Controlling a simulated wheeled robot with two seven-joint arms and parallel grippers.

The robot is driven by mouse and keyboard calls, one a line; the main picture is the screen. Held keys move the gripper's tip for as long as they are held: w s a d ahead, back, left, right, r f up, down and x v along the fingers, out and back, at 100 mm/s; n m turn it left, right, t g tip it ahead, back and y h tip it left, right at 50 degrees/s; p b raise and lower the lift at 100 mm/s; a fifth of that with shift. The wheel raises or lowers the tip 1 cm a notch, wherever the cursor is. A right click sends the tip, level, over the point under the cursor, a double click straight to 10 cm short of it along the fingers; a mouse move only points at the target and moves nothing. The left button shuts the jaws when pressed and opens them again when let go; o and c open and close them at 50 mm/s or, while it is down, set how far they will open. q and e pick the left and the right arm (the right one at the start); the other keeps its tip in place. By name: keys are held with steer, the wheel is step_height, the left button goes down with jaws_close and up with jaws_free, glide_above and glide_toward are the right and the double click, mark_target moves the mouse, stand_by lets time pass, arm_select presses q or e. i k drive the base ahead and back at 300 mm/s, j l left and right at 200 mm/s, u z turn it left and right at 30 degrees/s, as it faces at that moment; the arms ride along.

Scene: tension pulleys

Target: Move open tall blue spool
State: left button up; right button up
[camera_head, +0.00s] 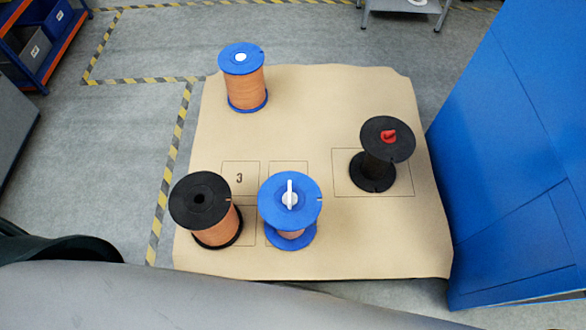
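A tall blue spool (244,76) wound with copper-coloured wire stands upright at the back left of the brown paper sheet, with a small white disc at its top centre. A second blue spool (290,208) stands upright at the front middle, with a white bar-shaped piece on its top centre. Its core is mostly hidden under the wide top flange, with a little copper colour showing. I cannot tell from the picture which of the two is the open one. Neither of my grippers is in view.
A black spool (206,209) with copper wire stands front left. A dark spool (379,152) with a red top piece stands right, inside a drawn rectangle. The brown paper sheet (310,110) has drawn boxes, one marked 3. A blue panel (515,150) borders the right. The sheet's back middle is clear.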

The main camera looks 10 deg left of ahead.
mark_target(291, 228)
steer(key=k+j+z, duration=0.1)
steer(key=k+j, duration=0.4)
steer(key=k+l+u, duration=0.1)
steer(key=l, duration=0.3)
steer(key=k+l+u, duration=0.1)
steer(key=l, duration=0.3)
steer(key=k+l+u, duration=0.1)
steer(key=k+l, duration=0.15)
steer(key=l, duration=0.15)
steer(key=k+l+u, duration=0.15)
steer(key=l, duration=0.25)
steer(key=k+l+u, duration=0.1)
steer(key=k+l, duration=0.15)
steer(key=l, duration=0.1)
